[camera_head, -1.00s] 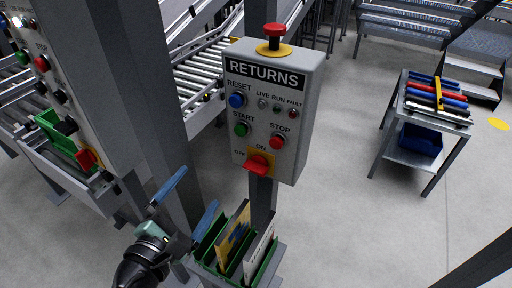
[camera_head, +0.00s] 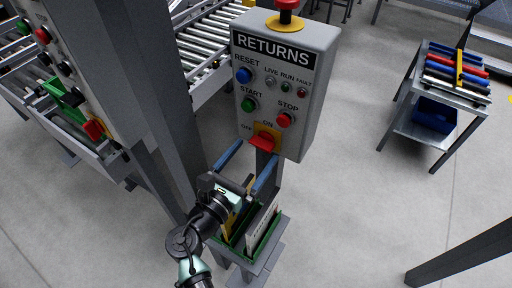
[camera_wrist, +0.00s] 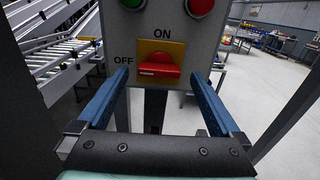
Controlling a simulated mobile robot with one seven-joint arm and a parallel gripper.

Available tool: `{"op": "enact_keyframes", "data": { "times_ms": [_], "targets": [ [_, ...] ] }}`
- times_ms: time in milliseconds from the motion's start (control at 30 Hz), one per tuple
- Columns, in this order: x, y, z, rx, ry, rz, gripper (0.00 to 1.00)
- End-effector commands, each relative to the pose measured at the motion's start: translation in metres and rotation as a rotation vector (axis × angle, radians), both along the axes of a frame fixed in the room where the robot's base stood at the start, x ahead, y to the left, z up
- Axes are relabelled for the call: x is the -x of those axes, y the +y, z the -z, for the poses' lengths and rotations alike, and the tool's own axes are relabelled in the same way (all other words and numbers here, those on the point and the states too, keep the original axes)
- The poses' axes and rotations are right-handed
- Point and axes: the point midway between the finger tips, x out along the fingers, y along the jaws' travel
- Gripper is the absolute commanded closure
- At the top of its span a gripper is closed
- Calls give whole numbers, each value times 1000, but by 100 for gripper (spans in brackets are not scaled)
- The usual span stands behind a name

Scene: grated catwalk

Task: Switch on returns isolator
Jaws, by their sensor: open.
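The grey RETURNS control box (camera_head: 318,88) stands on a post in the head view. Its isolator is a red rotary handle (camera_head: 262,143) on a yellow plate at the bottom, marked OFF at left and ON at top. In the wrist view the red handle (camera_wrist: 158,70) lies roughly level, on the yellow plate (camera_wrist: 146,48). My gripper (camera_head: 247,160) is open, with its two blue fingers pointing at the box just below the isolator. In the wrist view my gripper (camera_wrist: 158,85) has one finger either side of the handle, apart from it and holding nothing.
A green holder (camera_head: 270,238) with papers stands under my gripper. A red emergency button (camera_head: 288,4) tops the box. A grey column (camera_head: 125,90) and another control panel with a red handle (camera_head: 93,129) stand at left. A trolley (camera_head: 432,110) stands right; floor between is clear.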

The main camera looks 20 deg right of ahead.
Motion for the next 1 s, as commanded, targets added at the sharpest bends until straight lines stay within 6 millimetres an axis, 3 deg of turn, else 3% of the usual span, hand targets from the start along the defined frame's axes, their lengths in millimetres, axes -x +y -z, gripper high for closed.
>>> {"op": "enact_keyframes", "data": {
  "times_ms": [200, 500, 900, 967, 1000],
  "targets": [
    [-11, -14, 0, -1, 0, 1, 0],
    [-12, -15, 0, -1, -1, -1, 2],
    [-11, -15, 0, -1, -1, 0, 74],
    [-11, -15, 0, -1, -1, 0, 83],
    [-11, -15, 0, -1, -1, 0, 83]
  ]
}}
